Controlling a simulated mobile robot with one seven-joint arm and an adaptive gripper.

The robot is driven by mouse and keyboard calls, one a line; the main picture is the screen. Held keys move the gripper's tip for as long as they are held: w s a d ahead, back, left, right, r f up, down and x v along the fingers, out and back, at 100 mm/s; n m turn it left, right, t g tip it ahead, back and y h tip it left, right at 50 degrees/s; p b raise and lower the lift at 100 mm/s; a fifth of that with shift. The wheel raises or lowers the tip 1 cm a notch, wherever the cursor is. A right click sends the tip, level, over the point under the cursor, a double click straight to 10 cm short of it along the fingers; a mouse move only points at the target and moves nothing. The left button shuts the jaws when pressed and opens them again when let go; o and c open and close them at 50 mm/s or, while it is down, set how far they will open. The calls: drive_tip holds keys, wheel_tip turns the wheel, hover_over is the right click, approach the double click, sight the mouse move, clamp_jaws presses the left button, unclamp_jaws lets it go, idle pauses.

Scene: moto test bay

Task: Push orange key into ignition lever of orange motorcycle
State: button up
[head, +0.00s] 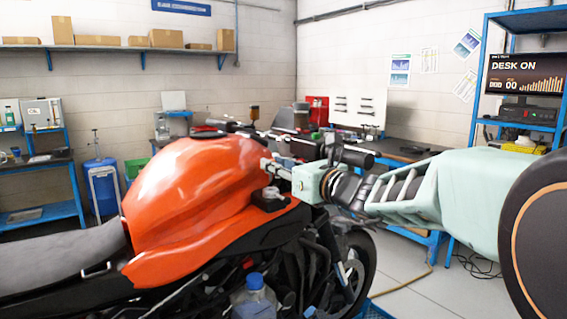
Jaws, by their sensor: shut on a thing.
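The orange motorcycle (195,180) stands across the head view, its front pointing right and away. A small black block with a pale top (268,203), which looks like the ignition lever, sits at the front right of the orange tank. My gripper (268,172) comes in from the right, with its fingertips just above this block and beside the tank. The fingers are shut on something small. The orange key cannot be made out against the orange tank, and its contact with the ignition is not visible.
The handlebar and black grip (355,157) are close behind my gripper. A blue-capped bottle (254,292) stands low beside the motorcycle. A blue rack with a monitor (527,73) is at the right. A shelf with boxes (100,48) hangs at the back left.

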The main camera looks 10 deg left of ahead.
sight(277, 193)
drive_tip(key=shift+f+b, duration=0.9)
drive_tip(key=shift+f, duration=0.75)
drive_tip(key=shift+d+b, duration=0.1)
drive_tip(key=shift+b, duration=0.5)
idle(0.8)
drive_tip(key=shift+f+b, duration=0.5)
drive_tip(key=shift+b, duration=0.1)
drive_tip(key=o, duration=1.1)
drive_tip(key=shift+c, duration=0.2)
drive_tip(key=v, duration=0.7)
drive_tip(key=shift+s+d, duration=0.2)
